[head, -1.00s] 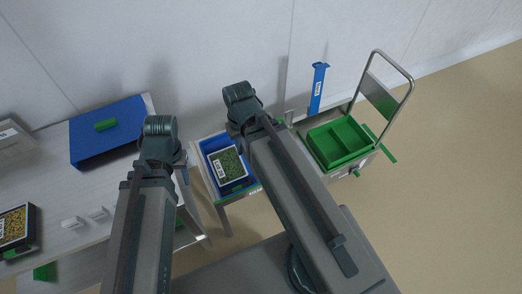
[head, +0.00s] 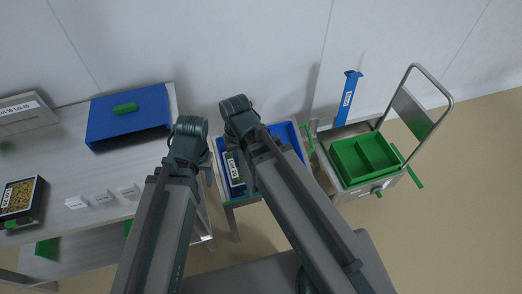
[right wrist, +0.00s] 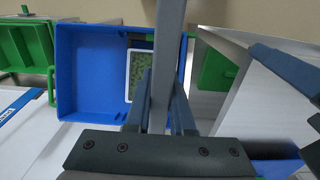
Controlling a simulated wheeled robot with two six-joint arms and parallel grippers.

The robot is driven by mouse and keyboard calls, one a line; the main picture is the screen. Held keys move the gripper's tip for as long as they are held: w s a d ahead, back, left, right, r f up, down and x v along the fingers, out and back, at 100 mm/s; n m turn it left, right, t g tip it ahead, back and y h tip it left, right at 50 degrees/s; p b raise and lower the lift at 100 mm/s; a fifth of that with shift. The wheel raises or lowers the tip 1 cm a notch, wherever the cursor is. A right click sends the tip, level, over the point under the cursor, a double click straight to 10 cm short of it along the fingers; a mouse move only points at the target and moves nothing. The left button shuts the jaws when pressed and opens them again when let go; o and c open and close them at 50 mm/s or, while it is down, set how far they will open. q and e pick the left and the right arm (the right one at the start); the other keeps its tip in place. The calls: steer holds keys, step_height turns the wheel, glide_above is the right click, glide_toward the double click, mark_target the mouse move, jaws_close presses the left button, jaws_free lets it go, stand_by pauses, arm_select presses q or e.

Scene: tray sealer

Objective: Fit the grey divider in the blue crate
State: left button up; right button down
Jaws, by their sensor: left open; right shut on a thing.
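The blue crate (head: 291,135) stands on a small stand in the middle of the head view, partly behind my right arm; the right wrist view looks down into it (right wrist: 88,72). A tray with green contents (right wrist: 140,72) sits in one part of the crate; the rest that shows is bare. My right gripper (right wrist: 160,88) is shut on the grey divider (right wrist: 170,40), a long upright-looking strip over the crate in the right wrist view. I cannot tell whether it touches the crate. My left gripper (head: 208,174) is left of the crate, mostly hidden behind its arm, and open.
A table on the left bears a blue cover (head: 130,122), a black tray with yellow contents (head: 20,200) and small white labelled blocks (head: 103,197). A trolley with a green divided box (head: 365,158) and a blue post (head: 347,98) stand to the right. Open floor lies at right.

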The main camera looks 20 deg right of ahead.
steer(key=w+d+f+b, duration=0.1)
steer(key=w+d, duration=0.7)
steer(key=w, duration=0.1)
steer(key=shift+w+d, duration=0.15)
steer(key=shift+w, duration=0.1)
steer(key=shift+f, duration=0.1)
steer(key=f+b, duration=0.2)
steer(key=w+d+f+b, duration=0.1)
steer(key=shift+f+b, duration=0.3)
steer(key=shift+b, duration=0.05)
steer(key=shift+a, duration=0.1)
steer(key=shift+f, duration=0.25)
steer(key=c, duration=0.8)
jaws_free()
steer(key=shift+r, duration=0.1)
steer(key=shift+o, duration=0.2)
